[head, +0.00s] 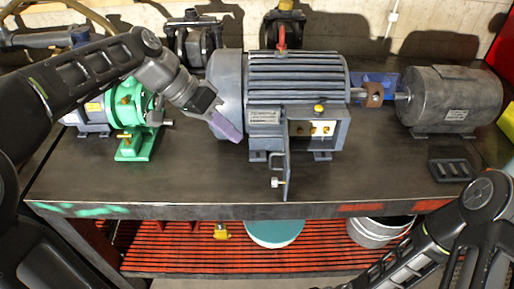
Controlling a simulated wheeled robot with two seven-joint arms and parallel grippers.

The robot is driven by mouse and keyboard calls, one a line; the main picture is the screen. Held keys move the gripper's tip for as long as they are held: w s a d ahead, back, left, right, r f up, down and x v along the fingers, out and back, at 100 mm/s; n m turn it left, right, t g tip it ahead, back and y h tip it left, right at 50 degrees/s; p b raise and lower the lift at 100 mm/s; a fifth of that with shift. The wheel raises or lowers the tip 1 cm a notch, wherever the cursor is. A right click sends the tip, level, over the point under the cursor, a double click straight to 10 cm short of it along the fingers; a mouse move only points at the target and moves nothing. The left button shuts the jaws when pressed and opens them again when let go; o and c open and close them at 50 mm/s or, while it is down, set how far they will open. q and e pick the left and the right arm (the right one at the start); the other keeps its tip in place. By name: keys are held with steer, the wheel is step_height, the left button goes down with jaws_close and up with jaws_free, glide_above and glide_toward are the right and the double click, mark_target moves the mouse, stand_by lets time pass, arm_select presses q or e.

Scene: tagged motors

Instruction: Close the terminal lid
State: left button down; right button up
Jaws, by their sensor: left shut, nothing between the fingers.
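My left gripper (227,129) is shut and empty in front of the motor's left end, left of the lid. Whether it touches the motor cannot be told. My right gripper is not in view.
A green pump (133,110) stands left, beneath my left arm. A dark grey motor (449,97) and a black slotted tray (450,170) are at the right. A red slatted shelf (180,255) below holds a metal bucket (377,232). The front bench strip is mostly clear.

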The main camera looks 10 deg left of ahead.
arm_select(q)
steer(key=d+f+p, duration=0.1)
steer(key=d+f, duration=0.2)
steer(key=d, duration=0.3)
steer(key=shift+s+f+p, duration=0.3)
steer(key=shift+s+p, duration=0.05)
steer(key=shift+s, duration=0.05)
steer(key=shift+d, duration=0.1)
steer(key=shift+d, duration=0.1)
